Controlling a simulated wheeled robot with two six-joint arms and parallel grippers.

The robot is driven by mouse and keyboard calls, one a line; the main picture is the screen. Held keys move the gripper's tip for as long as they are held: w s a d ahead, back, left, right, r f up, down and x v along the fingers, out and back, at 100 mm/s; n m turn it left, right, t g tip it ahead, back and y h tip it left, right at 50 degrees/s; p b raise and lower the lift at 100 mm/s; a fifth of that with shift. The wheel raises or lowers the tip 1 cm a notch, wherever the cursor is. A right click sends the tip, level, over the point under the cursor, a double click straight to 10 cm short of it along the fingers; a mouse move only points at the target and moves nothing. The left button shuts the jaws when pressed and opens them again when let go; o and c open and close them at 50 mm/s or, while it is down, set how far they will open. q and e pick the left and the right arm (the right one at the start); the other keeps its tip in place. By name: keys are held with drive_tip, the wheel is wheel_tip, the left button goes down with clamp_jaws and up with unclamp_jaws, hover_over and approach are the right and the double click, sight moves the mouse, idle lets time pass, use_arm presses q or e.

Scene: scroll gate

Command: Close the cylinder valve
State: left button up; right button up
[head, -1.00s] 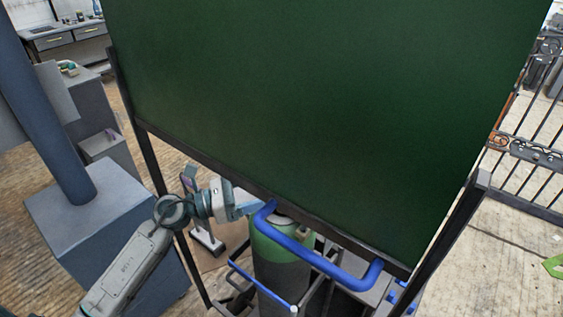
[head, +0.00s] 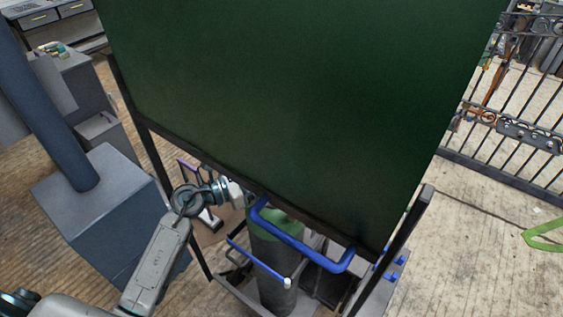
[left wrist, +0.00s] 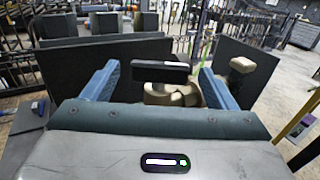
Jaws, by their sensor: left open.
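The gas cylinder (head: 277,255) is dark grey with a green shoulder and stands upright in a trolley with a blue handle (head: 300,244). A dark green board hides its top in the head view. My left gripper (head: 243,193) is beside the cylinder's top, partly hidden by the board's lower edge. In the left wrist view its two blue fingers (left wrist: 158,70) are open. A black bar-like handle (left wrist: 160,72) shows between them, above beige valve parts (left wrist: 170,95). I cannot tell whether the fingers touch it. My right gripper is not in view.
The large green board (head: 300,110) on dark posts fills the middle of the head view. A blue-grey block with a column (head: 100,190) stands at left. A metal gate (head: 520,130) is at right. Open floor (head: 470,240) lies at right. A beige knob (left wrist: 242,65) shows at right in the wrist view.

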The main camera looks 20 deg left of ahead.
use_arm(q)
drive_tip(key=p+x, duration=0.1)
drive_tip(key=x, duration=0.2)
drive_tip(key=shift+w+d+r, duration=0.15)
drive_tip(key=shift+w+d, duration=0.3)
drive_tip(key=shift+d, duration=0.05)
